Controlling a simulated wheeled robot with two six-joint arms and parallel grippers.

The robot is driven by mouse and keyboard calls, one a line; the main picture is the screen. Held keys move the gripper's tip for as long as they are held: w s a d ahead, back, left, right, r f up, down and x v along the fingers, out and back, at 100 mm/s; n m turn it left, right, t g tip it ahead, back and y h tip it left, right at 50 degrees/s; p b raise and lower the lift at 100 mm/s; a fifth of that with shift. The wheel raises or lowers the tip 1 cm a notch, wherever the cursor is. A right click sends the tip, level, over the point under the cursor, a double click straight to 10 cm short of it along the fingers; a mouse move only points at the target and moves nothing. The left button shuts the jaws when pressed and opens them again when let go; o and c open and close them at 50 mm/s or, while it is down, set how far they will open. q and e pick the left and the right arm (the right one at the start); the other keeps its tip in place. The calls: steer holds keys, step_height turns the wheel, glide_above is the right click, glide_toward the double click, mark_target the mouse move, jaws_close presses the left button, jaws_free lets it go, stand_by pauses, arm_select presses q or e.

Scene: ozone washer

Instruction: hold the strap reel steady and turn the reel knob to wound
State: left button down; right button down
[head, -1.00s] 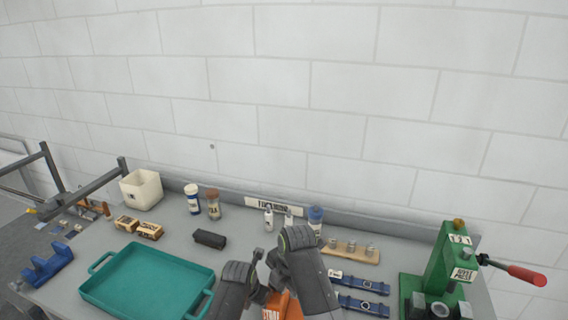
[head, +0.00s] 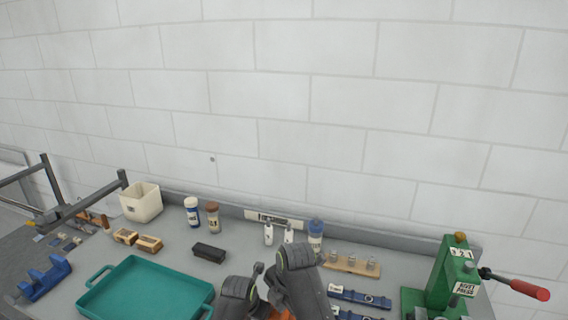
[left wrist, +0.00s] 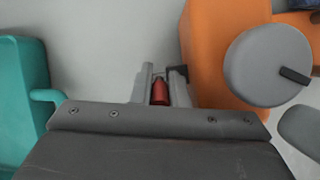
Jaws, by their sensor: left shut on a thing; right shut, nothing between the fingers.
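The orange strap reel (left wrist: 220,50) fills the upper right of the left wrist view. Its round grey knob (left wrist: 268,65) faces up, with a dark pointer mark at its lower right. My left gripper (left wrist: 160,88) is shut on a red piece (left wrist: 159,93) beside the reel's left side, at a dark bracket. In the head view only a bit of the orange reel (head: 284,314) shows at the bottom edge, between my arms. My right gripper (head: 270,287) is over the reel, shut and empty. Its fingertips and the knob are hidden there.
A teal tray (head: 95,301) lies to the left. Behind are a black block (head: 209,252), bottles (head: 192,212) and a cream bin (head: 141,201). To the right are blue straps (head: 360,298), a wooden peg rack (head: 350,264) and a green rivet press (head: 455,270).

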step_height(320, 180, up, 6)
steer(key=shift+f, duration=0.1)
stand_by(0.4)
arm_select(q)
steer(key=c, duration=1.3)
jaws_free()
steer(key=shift+c, duration=0.2)
